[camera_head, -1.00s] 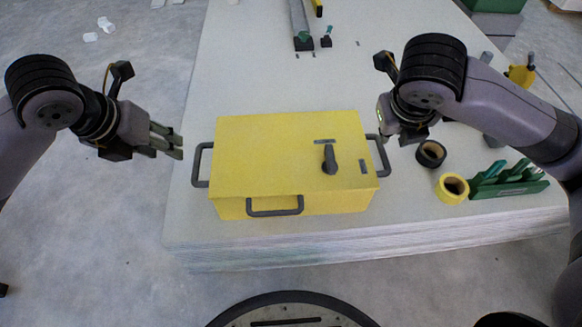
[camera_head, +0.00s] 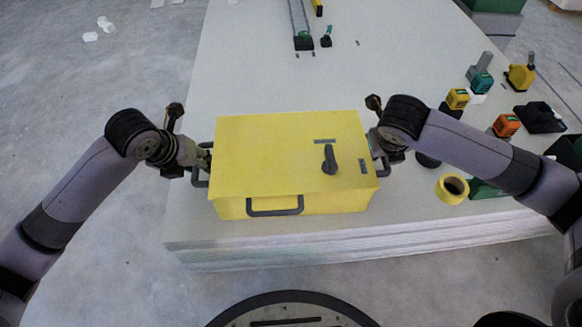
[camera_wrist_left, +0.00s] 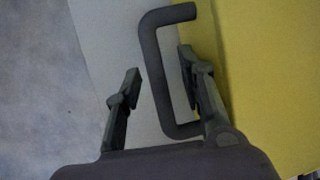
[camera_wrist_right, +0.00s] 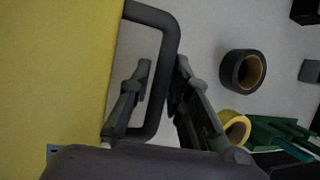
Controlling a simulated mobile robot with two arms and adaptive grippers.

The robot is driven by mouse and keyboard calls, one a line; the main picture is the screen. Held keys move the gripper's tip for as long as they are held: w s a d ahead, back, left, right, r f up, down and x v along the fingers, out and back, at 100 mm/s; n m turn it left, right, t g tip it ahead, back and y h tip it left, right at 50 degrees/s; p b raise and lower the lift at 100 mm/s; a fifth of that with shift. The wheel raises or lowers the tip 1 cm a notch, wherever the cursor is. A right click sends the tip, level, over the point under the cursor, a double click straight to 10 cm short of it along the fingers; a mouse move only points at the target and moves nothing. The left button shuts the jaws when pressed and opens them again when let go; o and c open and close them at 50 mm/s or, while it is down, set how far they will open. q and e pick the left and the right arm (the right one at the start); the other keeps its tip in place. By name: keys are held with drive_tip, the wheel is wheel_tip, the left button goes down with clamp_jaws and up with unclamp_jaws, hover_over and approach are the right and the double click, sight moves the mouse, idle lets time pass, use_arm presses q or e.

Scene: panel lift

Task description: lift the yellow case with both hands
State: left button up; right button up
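The yellow case (camera_head: 270,150) lies flat on the stack of pale panels, with a dark handle at each side and one in front. My left gripper (camera_head: 205,160) is at the left side handle. In the left wrist view its open fingers (camera_wrist_left: 158,75) stand either side of that handle's bar (camera_wrist_left: 155,75), one finger between bar and case. My right gripper (camera_head: 378,155) is at the right side handle. In the right wrist view its fingers (camera_wrist_right: 162,70) straddle the right handle's bar (camera_wrist_right: 160,90), apart, the outer finger close to the bar.
To the right are a yellow tape roll (camera_head: 452,188), a black tape roll (camera_wrist_right: 243,70), a green holder (camera_head: 485,190) and several small tools. A long level-like tool (camera_head: 301,25) lies at the back.

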use_arm(q)
drive_tip(key=c, duration=0.4)
use_arm(e)
drive_tip(key=c, duration=0.4)
use_arm(q)
clamp_jaws()
use_arm(e)
clamp_jaws()
use_arm(q)
drive_tip(key=shift+w, duration=0.1)
use_arm(e)
drive_tip(key=shift+r, duration=0.1)
